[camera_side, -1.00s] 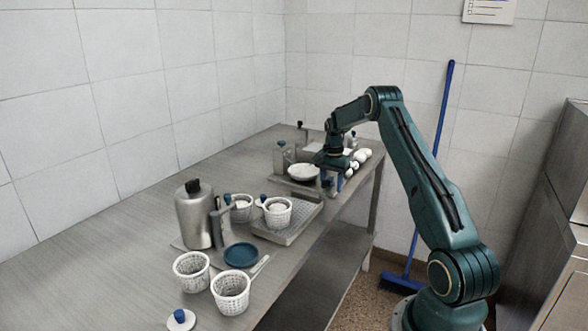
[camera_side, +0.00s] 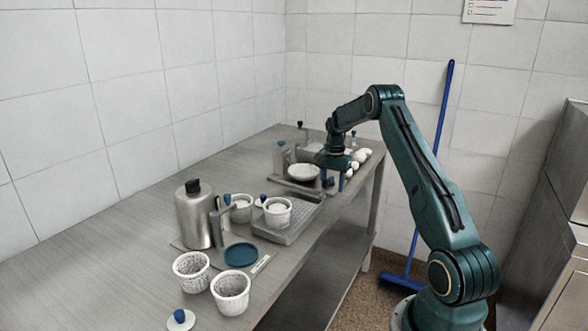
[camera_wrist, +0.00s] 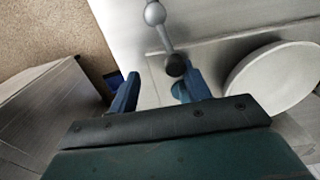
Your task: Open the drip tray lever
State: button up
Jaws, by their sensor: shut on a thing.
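The lever (camera_wrist: 167,40) shows in the wrist view as a thin grey rod with a light grey ball and a dark knob (camera_wrist: 176,65) at its near end. The contact is partly hidden. In the side view my gripper (camera_side: 338,181) is low at the far right of the counter, beside a white round dish (camera_side: 303,172), and it hides most of the lever.
Perforated baskets (camera_side: 231,293), a metal canister (camera_side: 194,222) and a blue disc (camera_side: 241,254) stand on the near counter. White round objects (camera_side: 360,155) lie just right of my gripper. The counter's front edge is close. The left counter is clear.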

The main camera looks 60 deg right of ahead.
notch_tip(320, 180, up, 7)
jog(key=shift+f, duration=0.15)
dwell(0.8)
jog(key=shift+a, duration=0.1)
jog(key=s+a+r+n+t+h, duration=0.1)
jog(key=a+r+n, duration=0.3)
jog(key=a+r, duration=0.7)
jog(key=s+a+r+n+t, duration=0.1)
jog(key=a+r+n, duration=0.45)
jog(key=a, duration=0.95)
jog(key=s+a+r+n+t, duration=0.2)
jog(key=s+a+r+n, duration=0.2)
jog(key=s+a, duration=0.6)
jog(key=s+a+f+n+t+y, duration=0.1)
jog(key=s+a+f+n, duration=0.3)
jog(key=s+a, duration=0.4)
jog(key=shift+s+t, duration=0.3)
jog(key=shift+s, duration=0.85)
